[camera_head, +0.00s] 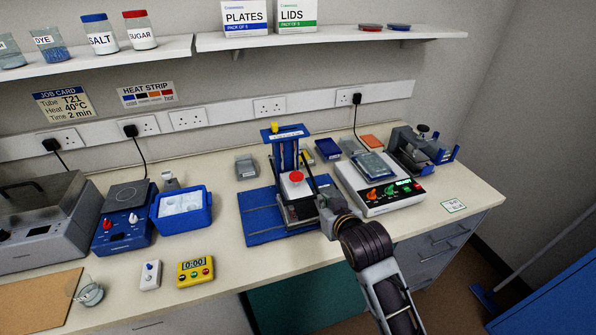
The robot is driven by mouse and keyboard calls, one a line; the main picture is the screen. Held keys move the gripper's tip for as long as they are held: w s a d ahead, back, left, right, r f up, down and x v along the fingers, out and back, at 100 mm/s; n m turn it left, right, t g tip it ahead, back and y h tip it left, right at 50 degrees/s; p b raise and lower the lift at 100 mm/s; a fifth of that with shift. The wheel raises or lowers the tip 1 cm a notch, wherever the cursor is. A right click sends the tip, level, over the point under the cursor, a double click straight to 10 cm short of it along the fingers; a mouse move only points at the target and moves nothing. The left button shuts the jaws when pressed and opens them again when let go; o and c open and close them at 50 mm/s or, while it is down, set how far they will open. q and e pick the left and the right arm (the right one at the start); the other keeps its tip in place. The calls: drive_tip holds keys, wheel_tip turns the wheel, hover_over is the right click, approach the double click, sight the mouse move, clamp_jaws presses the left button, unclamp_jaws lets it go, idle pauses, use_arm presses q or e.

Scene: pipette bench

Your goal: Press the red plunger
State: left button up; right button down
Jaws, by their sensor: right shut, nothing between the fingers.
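The red plunger (296,177) is a round red cap in the middle of a blue and silver press stand, which has a yellow knob (275,128) on top. The stand (284,155) rests on a blue base mat (256,232). My right gripper (308,180) comes in from the lower right, with its dark fingers beside the plunger on its right. The fingers look closed and hold nothing. Whether they touch the plunger cannot be told. The lower part of the stand is partly hidden behind my gripper. My left gripper is not in view.
To the right stands a white balance-like device (382,200) with colored knobs. To the left are a blue ice tub (183,221), a blue hotplate (123,235) and a yellow timer (195,271). A shelf (331,42) runs above. The bench front between timer and mat is clear.

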drive_tip(key=w+a+r+t+y, duration=0.1)
drive_tip(key=a+r, duration=0.3)
drive_tip(key=r, duration=0.6)
drive_tip(key=shift+n+t, duration=0.3)
drive_tip(key=shift+t, duration=0.4)
drive_tip(key=shift+w+a, duration=0.1)
drive_tip(key=p, duration=0.2)
hover_over(298, 181)
drive_tip(key=shift+w+f, duration=0.1)
drive_tip(key=shift+f, duration=3.05)
drive_tip(key=shift+f, duration=1.3)
